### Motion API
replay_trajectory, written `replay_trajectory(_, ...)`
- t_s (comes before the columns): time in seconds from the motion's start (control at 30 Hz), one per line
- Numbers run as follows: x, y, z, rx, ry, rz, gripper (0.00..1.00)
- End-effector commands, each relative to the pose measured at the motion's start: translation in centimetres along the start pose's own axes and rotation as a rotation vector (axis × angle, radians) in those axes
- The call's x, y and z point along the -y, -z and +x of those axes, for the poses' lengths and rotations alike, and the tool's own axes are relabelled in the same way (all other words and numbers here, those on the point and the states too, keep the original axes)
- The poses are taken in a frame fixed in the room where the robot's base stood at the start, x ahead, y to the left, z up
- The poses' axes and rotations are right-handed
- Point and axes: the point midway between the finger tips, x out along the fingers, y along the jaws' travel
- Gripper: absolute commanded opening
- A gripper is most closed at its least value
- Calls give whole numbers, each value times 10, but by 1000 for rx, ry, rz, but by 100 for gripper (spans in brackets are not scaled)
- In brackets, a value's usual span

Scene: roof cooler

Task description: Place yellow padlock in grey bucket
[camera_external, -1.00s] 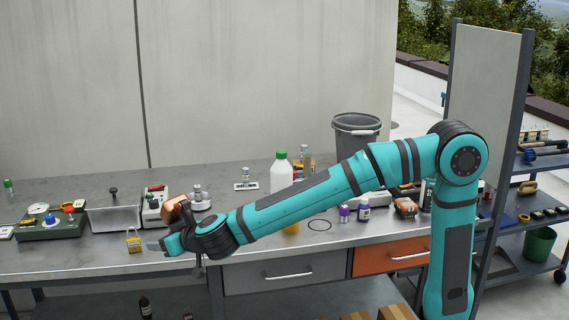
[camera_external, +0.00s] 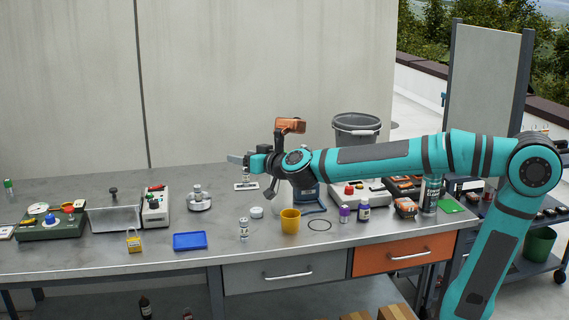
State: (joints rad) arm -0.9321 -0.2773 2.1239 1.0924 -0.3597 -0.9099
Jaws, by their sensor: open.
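The yellow padlock (camera_external: 134,241) stands upright on the grey workbench near its front edge, left of the blue tray, with its shackle on top. The grey bucket (camera_external: 356,133) stands at the back right, behind my arm, with a pale handle across its front. My gripper (camera_external: 237,159) is open and points left, raised over the back middle of the bench. It is up and to the right of the padlock in the picture, and left of the bucket. Nothing shows between its fingers. The lower part of the bucket is hidden by my arm.
A blue tray (camera_external: 190,240), a small vial (camera_external: 244,229) and a yellow cup (camera_external: 290,221) stand along the front. A metal box (camera_external: 115,218) and a green device (camera_external: 52,225) are at the left. Several bottles and tools crowd the right.

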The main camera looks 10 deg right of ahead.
Motion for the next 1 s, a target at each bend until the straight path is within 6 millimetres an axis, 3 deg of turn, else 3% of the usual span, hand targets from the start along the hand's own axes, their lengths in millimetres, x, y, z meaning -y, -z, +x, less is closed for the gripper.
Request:
replay_trajectory(0.03,-24,11,-10,-21,-18,2,61)
replay_trajectory(0.1,-50,23,-22,-43,-32,5,61)
replay_trajectory(0.4,-149,55,-92,-105,-115,-5,61)
replay_trajectory(0.7,-225,63,-176,-127,-237,-33,61)
replay_trajectory(1.0,-279,50,-267,-114,-408,-59,61)
